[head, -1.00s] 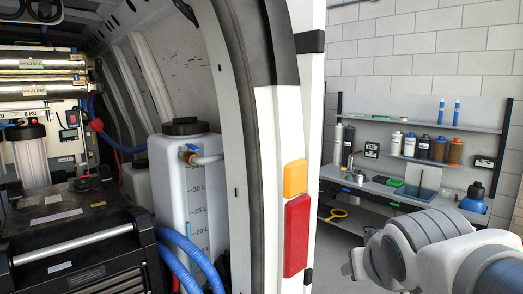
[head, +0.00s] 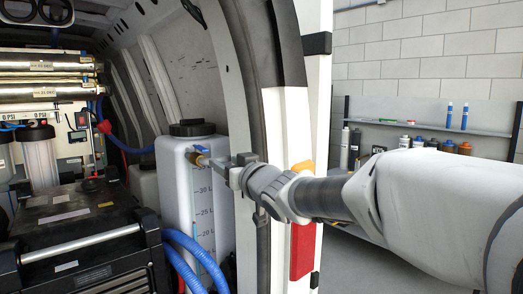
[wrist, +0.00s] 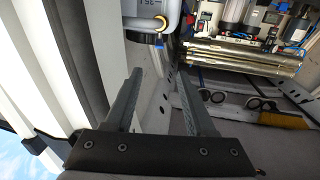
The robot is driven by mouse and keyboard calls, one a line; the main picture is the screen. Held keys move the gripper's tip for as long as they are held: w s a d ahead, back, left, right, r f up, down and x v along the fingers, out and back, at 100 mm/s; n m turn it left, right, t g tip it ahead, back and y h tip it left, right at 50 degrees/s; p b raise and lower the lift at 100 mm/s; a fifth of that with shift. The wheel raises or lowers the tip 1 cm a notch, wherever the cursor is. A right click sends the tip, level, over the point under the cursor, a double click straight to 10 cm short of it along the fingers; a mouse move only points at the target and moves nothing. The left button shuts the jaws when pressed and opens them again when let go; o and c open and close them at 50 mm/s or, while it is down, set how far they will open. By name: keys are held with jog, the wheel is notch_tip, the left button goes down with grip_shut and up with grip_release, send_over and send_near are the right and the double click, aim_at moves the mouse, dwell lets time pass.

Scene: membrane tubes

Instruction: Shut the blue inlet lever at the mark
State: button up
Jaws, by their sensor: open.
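The blue inlet lever (head: 199,148) sits on a brass valve (head: 203,161) at the upper side of the white tank (head: 180,190) inside the van. It is small, and I cannot make out its exact angle or any mark beside it. My gripper (head: 236,170) is just right of the valve in the head view, close to the pipe end. In the wrist view my gripper (wrist: 158,85) has its two fingers wide apart with nothing between them.
The van's door pillar (head: 270,120) stands behind and beside my arm. Blue hoses (head: 195,255) run in front of the tank. A black case (head: 80,235) fills the lower left. A workbench shelf with bottles (head: 440,145) is at the back right.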

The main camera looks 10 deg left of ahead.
aim_at(205, 151)
jog(key=p+x, duration=0.4)
jog(key=x, duration=1.2)
jog(key=shift+w+a, duration=0.15)
jog(key=shift+w, duration=0.25)
jog(key=shift+c, duration=0.3)
grip_shut()
dwell(0.6)
